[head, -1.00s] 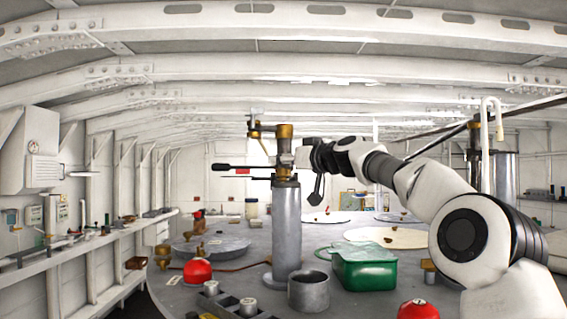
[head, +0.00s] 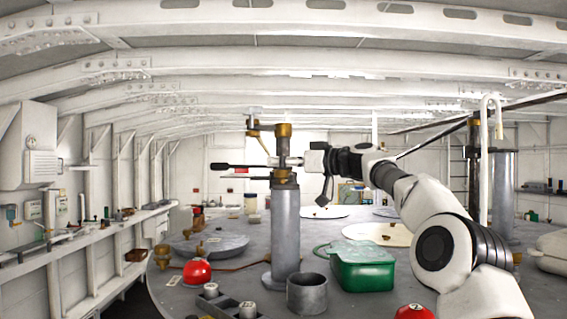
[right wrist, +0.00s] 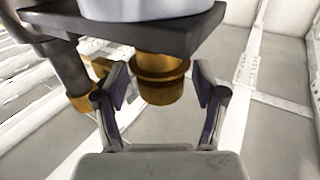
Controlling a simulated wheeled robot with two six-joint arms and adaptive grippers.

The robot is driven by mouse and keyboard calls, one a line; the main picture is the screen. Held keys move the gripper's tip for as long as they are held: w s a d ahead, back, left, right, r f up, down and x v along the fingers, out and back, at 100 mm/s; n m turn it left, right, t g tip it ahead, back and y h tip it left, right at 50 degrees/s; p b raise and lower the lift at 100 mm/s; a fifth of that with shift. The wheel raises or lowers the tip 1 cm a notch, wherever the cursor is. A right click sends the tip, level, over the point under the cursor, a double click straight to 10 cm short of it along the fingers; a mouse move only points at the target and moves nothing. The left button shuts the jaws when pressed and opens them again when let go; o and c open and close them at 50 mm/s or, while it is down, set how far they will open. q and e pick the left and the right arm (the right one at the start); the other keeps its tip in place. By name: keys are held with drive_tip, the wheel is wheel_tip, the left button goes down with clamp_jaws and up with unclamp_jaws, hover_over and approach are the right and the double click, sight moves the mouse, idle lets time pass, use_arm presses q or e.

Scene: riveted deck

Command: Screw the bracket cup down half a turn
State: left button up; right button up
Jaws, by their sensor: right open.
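A grey metal column (head: 285,225) stands on the round table with a brass collar (head: 284,177) on top. Above it are a steel stem and a brass cup (head: 283,131) with a brass arm (head: 261,127) reaching left. My right gripper (head: 304,161) comes from the right at stem height, below the upper brass cup. In the right wrist view, my right gripper (right wrist: 164,80) is open, its two fingers on either side of a brass cup (right wrist: 160,82) beside a dark bar (right wrist: 130,32). Gaps show between fingers and cup. My left gripper is out of view.
A dark-handled lever (head: 222,167) sticks out left of the column top. A grey pot (head: 307,293), a green box (head: 362,265) and red domes (head: 197,271) stand around the column's foot. A taller post (head: 474,180) stands at right.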

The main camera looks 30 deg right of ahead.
drive_tip(key=v, duration=1.1)
drive_tip(key=shift+s, duration=0.35)
drive_tip(key=shift+s+d, duration=0.15)
drive_tip(key=shift+d, duration=0.1)
